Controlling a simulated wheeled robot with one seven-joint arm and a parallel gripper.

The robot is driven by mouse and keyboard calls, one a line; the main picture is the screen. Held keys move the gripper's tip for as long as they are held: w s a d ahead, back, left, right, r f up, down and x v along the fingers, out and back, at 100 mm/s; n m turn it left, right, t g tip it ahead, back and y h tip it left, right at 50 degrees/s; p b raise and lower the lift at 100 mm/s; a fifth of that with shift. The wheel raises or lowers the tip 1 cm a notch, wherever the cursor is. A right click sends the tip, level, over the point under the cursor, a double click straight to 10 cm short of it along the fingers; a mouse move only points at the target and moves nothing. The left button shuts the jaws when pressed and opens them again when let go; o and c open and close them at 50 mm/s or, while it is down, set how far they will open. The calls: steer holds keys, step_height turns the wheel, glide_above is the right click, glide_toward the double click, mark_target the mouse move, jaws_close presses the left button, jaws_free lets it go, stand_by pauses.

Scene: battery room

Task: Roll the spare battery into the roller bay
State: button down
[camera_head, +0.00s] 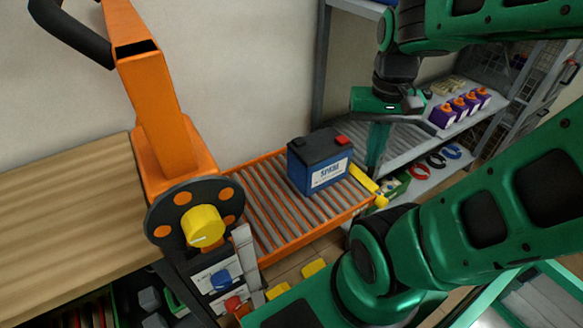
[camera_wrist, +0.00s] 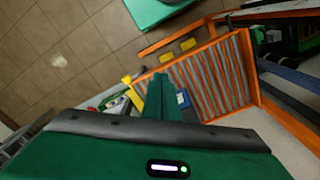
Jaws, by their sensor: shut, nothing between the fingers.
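The spare battery (camera_head: 322,170), a blue box with a black top, a red terminal cap and a white label, stands upright on the orange-framed roller table (camera_head: 262,212), near its right end. In the wrist view a blue part of the battery (camera_wrist: 183,98) shows beside my fingers, which hide the rest. My gripper (camera_head: 373,170) is shut and empty, pointing down just right of the battery; I cannot tell whether it touches. A grey roller bed (camera_head: 405,146) lies beyond, at shelf level, partly behind my gripper.
An orange post with a black disc and yellow knob (camera_head: 204,226) stands left of the roller table, by a wooden bench (camera_head: 65,205). Purple-and-orange containers (camera_head: 464,104) stand on the rack's shelf at right. Coloured cable coils (camera_head: 437,160) lie below. Yellow blocks (camera_head: 314,267) are in front of the table.

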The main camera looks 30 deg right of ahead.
steer(key=w+a+f+m, duration=0.45)
steer(key=w+f, duration=0.35)
steer(key=w, duration=0.5)
steer(key=w+a+f+m, duration=0.3)
steer(key=w+f+m, duration=0.4)
steer(key=w, duration=0.7)
steer(key=d+f, duration=0.4)
steer(key=f, duration=0.6)
steer(key=shift+d+f+n, duration=0.2)
steer(key=shift+f+n, duration=0.1)
steer(key=shift+n, duration=0.05)
